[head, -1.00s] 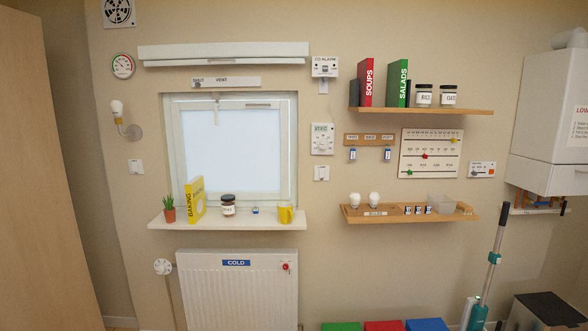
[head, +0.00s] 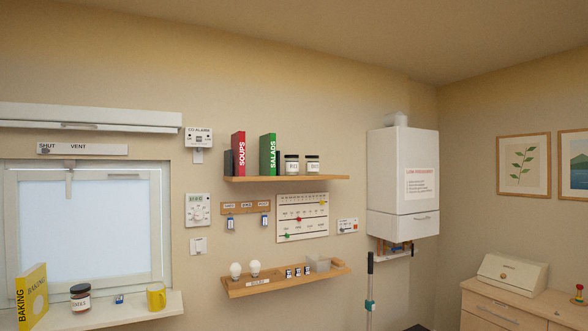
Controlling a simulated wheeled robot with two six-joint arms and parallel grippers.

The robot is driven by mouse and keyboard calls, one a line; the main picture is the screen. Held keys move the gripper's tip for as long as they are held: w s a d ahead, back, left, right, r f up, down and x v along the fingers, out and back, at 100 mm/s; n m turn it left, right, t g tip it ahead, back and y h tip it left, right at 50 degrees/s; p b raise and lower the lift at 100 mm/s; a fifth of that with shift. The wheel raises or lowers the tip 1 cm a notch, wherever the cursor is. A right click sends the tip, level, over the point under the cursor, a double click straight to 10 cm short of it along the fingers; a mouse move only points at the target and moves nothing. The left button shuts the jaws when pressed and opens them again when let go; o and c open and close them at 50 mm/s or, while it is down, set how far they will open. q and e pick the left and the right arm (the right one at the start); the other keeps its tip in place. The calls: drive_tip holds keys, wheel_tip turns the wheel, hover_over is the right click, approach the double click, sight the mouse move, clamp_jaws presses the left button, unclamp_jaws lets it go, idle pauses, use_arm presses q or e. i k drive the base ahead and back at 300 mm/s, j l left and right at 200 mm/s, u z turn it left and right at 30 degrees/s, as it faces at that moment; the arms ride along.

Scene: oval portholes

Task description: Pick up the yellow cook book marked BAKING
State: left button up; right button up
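The yellow cook book marked BAKING (head: 33,297) stands upright on the white window sill (head: 120,309) at the lower left of the head view. Its spine and part of its front cover show; its lower end is near the picture's bottom edge. A dark jar (head: 80,297) with a white label stands to its right on the sill. Neither of my grippers is in view.
A small blue item (head: 119,299) and a yellow mug (head: 156,296) stand further right on the sill. Red SOUPS (head: 239,154) and green SALADS (head: 268,155) books stand on the upper wooden shelf (head: 290,180). A lower shelf (head: 285,282) holds bulbs. A chest of drawers (head: 510,305) stands at right.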

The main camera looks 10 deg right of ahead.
sight(31, 292)
drive_tip(key=i+l, duration=0.1)
drive_tip(key=l, duration=0.55)
drive_tip(key=i+l, duration=0.1)
drive_tip(key=l, duration=1.25)
drive_tip(key=i+j, duration=0.3)
drive_tip(key=j, duration=0.15)
drive_tip(key=i+j, duration=0.3)
drive_tip(key=j, duration=0.2)
drive_tip(key=i+j, duration=0.3)
drive_tip(key=j, duration=0.15)
drive_tip(key=i+j, duration=0.3)
drive_tip(key=j, duration=0.15)
drive_tip(key=i+j, duration=0.25)
drive_tip(key=j, duration=0.25)
drive_tip(key=i+j, duration=0.3)
drive_tip(key=j, duration=0.15)
